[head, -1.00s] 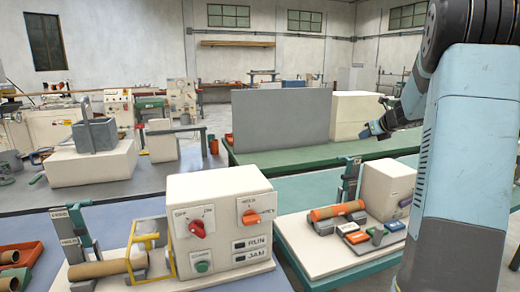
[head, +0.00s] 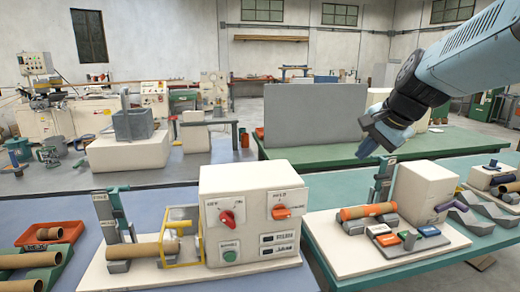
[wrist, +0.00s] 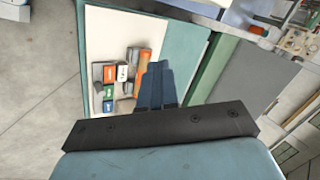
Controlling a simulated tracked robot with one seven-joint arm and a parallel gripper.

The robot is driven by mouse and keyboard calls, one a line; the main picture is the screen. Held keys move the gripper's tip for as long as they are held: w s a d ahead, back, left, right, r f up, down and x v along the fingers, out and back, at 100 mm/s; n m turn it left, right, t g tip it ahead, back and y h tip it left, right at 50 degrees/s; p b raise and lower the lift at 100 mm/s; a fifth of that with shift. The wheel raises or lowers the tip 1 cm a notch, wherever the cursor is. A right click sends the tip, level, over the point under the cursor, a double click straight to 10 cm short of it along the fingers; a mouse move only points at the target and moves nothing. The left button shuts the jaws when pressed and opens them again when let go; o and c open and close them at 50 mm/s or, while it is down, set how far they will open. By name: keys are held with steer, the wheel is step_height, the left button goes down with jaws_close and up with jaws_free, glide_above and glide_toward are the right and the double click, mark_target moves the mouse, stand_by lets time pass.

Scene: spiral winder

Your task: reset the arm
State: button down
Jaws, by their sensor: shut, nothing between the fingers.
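My gripper (head: 367,149) is in the head view at the right of centre, hanging from my raised arm in front of the grey panel and green table. Its fingers are together and empty, pointing down and to the left. In the wrist view my gripper (wrist: 157,84) shows its two blue fingers side by side, with the right-hand machine's base and its coloured buttons beyond them. It touches nothing that I can see.
A grey panel (head: 315,115) stands behind.

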steer(key=s+f+n+h, duration=0.1)
steer(key=s+f+n, duration=0.1)
steer(key=s+n, duration=0.3)
steer(key=s+a+f+n+h, duration=0.1)
steer(key=s+n, duration=0.4)
steer(key=s, duration=0.5)
steer(key=shift+f+g, duration=0.3)
steer(key=shift+f, duration=0.3)
